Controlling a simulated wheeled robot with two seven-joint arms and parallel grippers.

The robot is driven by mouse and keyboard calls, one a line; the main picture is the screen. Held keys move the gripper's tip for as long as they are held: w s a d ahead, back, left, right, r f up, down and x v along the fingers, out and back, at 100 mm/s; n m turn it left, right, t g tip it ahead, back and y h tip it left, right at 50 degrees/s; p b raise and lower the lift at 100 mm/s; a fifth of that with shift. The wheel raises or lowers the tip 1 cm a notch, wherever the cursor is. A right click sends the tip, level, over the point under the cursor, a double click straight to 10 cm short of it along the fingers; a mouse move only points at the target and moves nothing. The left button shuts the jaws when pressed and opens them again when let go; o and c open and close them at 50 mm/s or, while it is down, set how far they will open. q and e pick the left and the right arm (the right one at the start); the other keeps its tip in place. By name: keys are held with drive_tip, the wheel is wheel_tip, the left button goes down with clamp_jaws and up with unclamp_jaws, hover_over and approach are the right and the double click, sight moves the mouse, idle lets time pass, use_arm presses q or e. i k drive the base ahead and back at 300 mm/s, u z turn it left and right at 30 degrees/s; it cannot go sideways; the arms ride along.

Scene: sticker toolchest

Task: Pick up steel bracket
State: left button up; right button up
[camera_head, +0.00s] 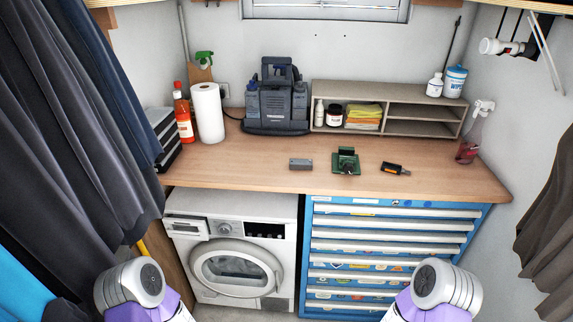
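A small grey metal piece (301,164), which looks like the steel bracket, lies on the wooden worktop (240,172) near its front edge, left of a green object. It is too small to tell its exact shape. Nothing touches it. Only rounded grey and purple links of my two arms show at the bottom edge, one at lower left and one at lower right, both well below the worktop. Neither gripper is in view.
A green device (346,162) and a black-and-orange item (395,169) lie to the right. Behind are a dark machine (277,100) and a shelf unit (395,88). Below are a washing machine (232,250) and a blue toolchest (305,235). The worktop's left-middle is clear.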

sight(295, 164)
drive_tip(key=i, duration=1.2)
drive_tip(key=z, duration=0.05)
